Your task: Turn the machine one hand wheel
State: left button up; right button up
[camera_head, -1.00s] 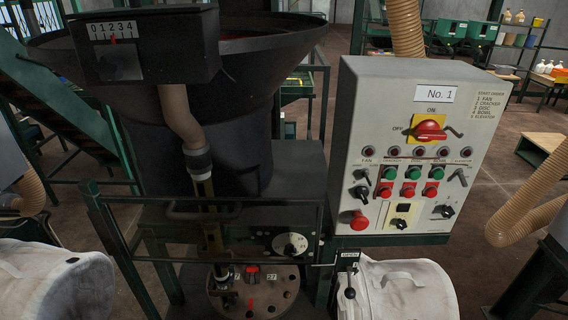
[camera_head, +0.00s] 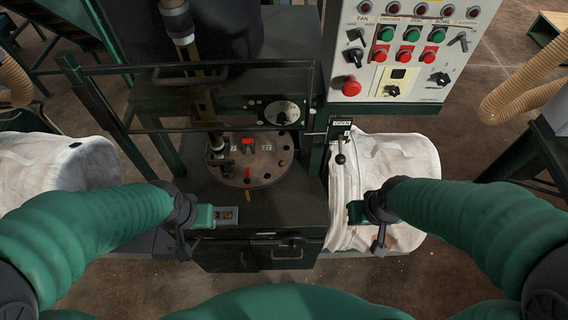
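Machine No. 1 stands in front of me in the head view. Low on it is a round, brownish metal plate (camera_head: 262,178) with holes around its rim, a red knob (camera_head: 249,141) and number labels. Above it to the right is a pale round dial (camera_head: 282,114). I cannot tell which of these is the hand wheel. My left gripper (camera_head: 228,216) is below the plate, apart from it and holding nothing visible. My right gripper (camera_head: 354,212) is in front of the white bag, apart from the plate. The finger gaps of both are unclear.
A control panel (camera_head: 410,45) with buttons and switches is at upper right. A black-knobbed lever (camera_head: 340,159) stands by the OPEN sign. A white bulk bag (camera_head: 398,158) is right of the machine, another (camera_head: 60,165) left. A thin dark frame crosses above the plate.

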aim_at(293, 239)
jog(key=k+l, duration=0.1)
jog(key=k, duration=0.25)
jog(key=k+l, duration=0.15)
jog(key=k, duration=0.2)
jog(key=k+l, duration=0.1)
jog(key=l, duration=0.6)
jog(key=k+l, duration=0.15)
jog(key=l, duration=0.2)
jog(key=u, duration=0.05)
